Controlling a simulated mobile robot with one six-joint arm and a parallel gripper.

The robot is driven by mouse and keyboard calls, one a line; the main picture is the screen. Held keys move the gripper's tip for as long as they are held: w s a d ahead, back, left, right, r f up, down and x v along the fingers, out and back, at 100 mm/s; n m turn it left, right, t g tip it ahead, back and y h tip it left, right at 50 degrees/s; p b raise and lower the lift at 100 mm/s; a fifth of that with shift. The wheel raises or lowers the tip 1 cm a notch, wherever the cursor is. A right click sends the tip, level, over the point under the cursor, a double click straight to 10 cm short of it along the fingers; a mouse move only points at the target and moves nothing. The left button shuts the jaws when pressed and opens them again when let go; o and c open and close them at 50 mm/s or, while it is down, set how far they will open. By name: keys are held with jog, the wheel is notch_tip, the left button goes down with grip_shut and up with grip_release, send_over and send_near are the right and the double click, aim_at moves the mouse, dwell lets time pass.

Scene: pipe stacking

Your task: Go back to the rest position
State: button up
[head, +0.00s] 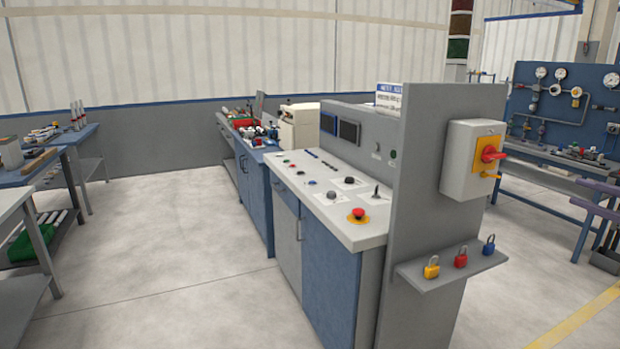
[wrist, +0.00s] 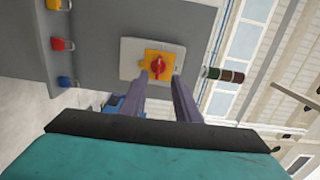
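My gripper (wrist: 158,88) shows in the wrist view as two purple-grey fingers standing apart, with nothing between them. Past the fingertips is a light grey switch box (wrist: 130,60) with a red rotary handle (wrist: 157,66) on a yellow plate; the fingers look apart from it. In the head view the box (head: 462,165) is on a grey upright panel (head: 425,150). Two purple-grey bars at the right edge of the head view look like my gripper's fingers (head: 574,192), to the right of the box.
A shelf (head: 445,270) below the box carries a yellow padlock (head: 431,267), a red padlock (head: 461,257) and a blue padlock (head: 489,245). A control console (head: 330,200) stands left of the panel. A gauge bench (head: 560,175) is behind right. Open floor (head: 170,260) lies left.

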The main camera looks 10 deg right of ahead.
jog(key=w+a+f+n+g+y, duration=0.1)
jog(key=w+a+f+g+y, duration=0.4)
jog(key=w+a+f, duration=1.45)
jog(key=w+a+f+n+g+y+p, duration=0.15)
jog(key=a+f+g, duration=0.35)
jog(key=a+f, duration=2.2)
jog(key=s+a+f+n+g+h, duration=0.15)
jog(key=s+a+f+g, duration=0.35)
jog(key=s+a+f, duration=0.6)
jog(key=s+a+f+n+g+h, duration=0.1)
jog(key=s+a+f+n+g, duration=0.3)
jog(key=s+a+f, duration=0.75)
jog(key=s+d+f+n+g+h+p, duration=0.1)
jog(key=s+d+f+n+g+h, duration=0.1)
jog(key=s+f, duration=0.45)
jog(key=s+d+f+n+g+h, duration=0.1)
jog(key=s+d+f+g+h, duration=0.2)
jog(key=s, duration=0.7)
jog(key=s+d+f+n+t+h, duration=0.1)
jog(key=s+d+n+h, duration=0.2)
jog(key=d, duration=0.4)
jog(key=shift+f+n+h, duration=0.3)
jog(key=shift+n+h, duration=0.1)
jog(key=shift+h, duration=0.1)
